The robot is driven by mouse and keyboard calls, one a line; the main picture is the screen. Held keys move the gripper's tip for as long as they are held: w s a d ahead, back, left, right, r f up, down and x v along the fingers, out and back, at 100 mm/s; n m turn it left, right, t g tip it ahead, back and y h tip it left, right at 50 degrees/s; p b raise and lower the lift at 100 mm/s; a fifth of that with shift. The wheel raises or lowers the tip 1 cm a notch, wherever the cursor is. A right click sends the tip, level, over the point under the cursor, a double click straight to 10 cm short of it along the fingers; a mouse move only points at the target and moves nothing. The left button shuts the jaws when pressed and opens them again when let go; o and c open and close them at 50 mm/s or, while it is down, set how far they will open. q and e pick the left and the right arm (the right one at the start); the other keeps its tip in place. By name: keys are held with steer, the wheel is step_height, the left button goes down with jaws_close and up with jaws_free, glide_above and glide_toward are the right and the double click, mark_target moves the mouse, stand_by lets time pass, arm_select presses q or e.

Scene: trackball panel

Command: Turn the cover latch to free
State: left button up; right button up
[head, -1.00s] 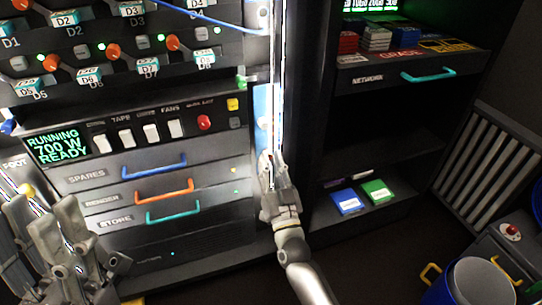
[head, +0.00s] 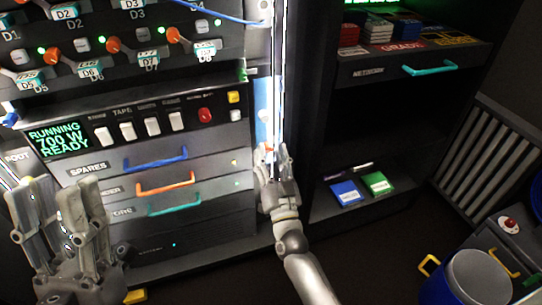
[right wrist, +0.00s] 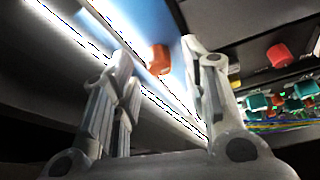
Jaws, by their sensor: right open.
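An orange-red piece (right wrist: 158,58), which looks like the cover latch, stands on a light blue strip (right wrist: 172,30) in the right wrist view. My right gripper (right wrist: 156,50) is open, with its fingers on either side of the piece in that view. I cannot tell whether they touch it. In the head view the right gripper (head: 272,158) is at the lower end of the blue strip (head: 262,105) and hides most of the latch. My left gripper (head: 60,200) is open and empty in front of the drawers at lower left.
A bright vertical bar (head: 278,80) runs close beside the right gripper. The left cabinet has drawers with blue, orange and teal handles (head: 155,160). Open shelves (head: 400,140) stand to the right. A blue bin (head: 470,280) is at lower right.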

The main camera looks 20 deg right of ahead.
steer(key=v, duration=1.2)
